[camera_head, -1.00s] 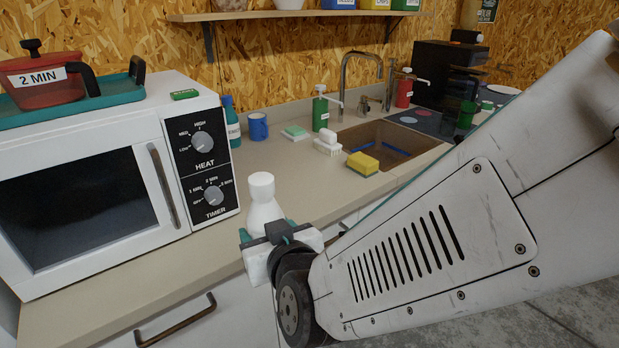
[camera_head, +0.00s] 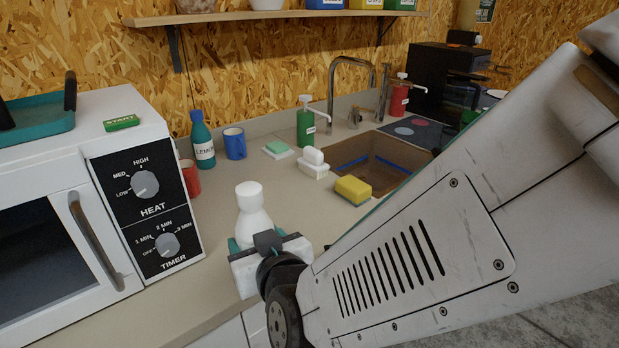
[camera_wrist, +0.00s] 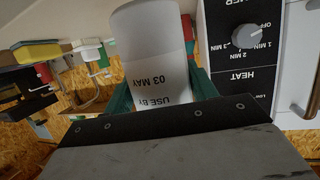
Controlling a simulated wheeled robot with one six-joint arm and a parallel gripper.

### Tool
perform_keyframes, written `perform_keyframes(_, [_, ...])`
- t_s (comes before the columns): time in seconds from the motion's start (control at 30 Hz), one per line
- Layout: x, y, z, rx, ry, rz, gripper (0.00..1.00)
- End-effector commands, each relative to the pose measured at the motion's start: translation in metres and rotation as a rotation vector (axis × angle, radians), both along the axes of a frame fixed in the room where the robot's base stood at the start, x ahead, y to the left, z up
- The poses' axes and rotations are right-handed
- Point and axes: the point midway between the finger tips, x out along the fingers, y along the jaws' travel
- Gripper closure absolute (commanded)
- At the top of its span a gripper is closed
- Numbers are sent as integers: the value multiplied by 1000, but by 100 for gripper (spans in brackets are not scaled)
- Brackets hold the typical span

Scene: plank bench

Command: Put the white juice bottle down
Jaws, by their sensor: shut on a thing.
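The white juice bottle (camera_head: 252,207) stands upright in my gripper (camera_head: 262,240), near the front edge of the counter (camera_head: 213,279). My gripper is shut on its lower part, and the jaws hide that part in the head view. I cannot tell whether its base touches the counter. In the wrist view the bottle (camera_wrist: 155,55) appears upside down with a "USE BY 03 MAY" print, between the teal fingers of my gripper (camera_wrist: 160,95).
A microwave (camera_head: 120,190) stands to the left. Behind the bottle are a red mug (camera_head: 190,178), a teal lemon bottle (camera_head: 202,142) and a blue mug (camera_head: 235,144). A yellow sponge (camera_head: 353,190) lies by the sink (camera_head: 385,158). Counter between bottle and mugs is clear.

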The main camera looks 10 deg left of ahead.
Motion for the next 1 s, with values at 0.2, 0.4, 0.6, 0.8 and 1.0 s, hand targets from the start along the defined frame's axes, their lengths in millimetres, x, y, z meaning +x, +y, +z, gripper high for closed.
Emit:
perform_keyframes(0.2, [57,4,-5,0,0,-11,79])
perform_keyframes(0.4, [106,11,-10,0,-1,-8,79])
perform_keyframes(0.6, [133,17,-12,0,-1,-4,79])
perform_keyframes(0.8, [144,20,-13,3,-2,-3,79])
perform_keyframes(1.0, [149,21,-41,-1,1,-1,79])
